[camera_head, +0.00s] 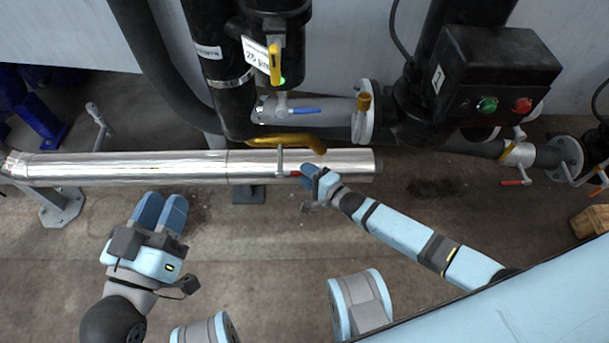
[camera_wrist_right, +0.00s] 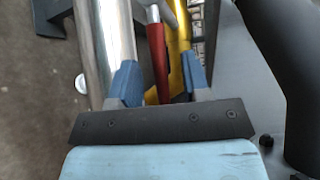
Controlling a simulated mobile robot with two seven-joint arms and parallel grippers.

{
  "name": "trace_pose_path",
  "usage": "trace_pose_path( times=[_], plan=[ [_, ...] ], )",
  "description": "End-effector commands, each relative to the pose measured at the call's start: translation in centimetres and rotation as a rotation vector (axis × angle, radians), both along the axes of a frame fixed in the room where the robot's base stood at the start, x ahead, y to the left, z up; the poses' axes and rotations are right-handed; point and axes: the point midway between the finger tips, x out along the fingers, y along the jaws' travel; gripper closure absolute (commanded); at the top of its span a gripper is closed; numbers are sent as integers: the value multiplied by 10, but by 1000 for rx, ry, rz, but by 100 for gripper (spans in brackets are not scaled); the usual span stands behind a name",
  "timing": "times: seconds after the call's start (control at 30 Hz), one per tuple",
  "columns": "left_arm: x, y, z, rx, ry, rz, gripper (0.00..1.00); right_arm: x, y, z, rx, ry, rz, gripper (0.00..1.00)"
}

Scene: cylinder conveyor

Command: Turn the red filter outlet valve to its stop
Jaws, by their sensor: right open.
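The red valve handle (camera_head: 294,174) sticks out to the right from a small grey valve stem in front of the shiny metal pipe. In the right wrist view the red handle (camera_wrist_right: 158,62) lies between the two blue fingers of my right gripper (camera_wrist_right: 160,84), with visible gaps to both sides. In the head view my right gripper (camera_head: 308,176) is at the handle's free end and hides part of it. The right gripper is open. My left gripper (camera_head: 160,208) is below and left of the pipe, away from the valve, with its fingers close together and nothing visible between them.
The metal pipe (camera_head: 130,167) runs along behind the handle. Floor below is open.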

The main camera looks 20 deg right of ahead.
Motion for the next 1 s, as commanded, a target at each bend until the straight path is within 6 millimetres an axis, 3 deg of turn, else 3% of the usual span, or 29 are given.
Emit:
trace_pose_path(
  times=[0.17,0.43,0.47,0.63,1.0],
  plan=[
    [0,-1,-7,10,17,-6,65,11,6,-2,0,0,0,57],
    [0,-1,-7,11,21,-7,65,12,7,-1,-1,0,0,57],
    [0,-1,-7,11,20,-7,65,12,7,-1,0,0,0,59],
    [0,-1,-6,11,20,-7,65,12,7,-1,0,0,0,98],
    [1,-1,-1,6,11,-5,65,11,3,1,-11,3,0,100]
  ],
)
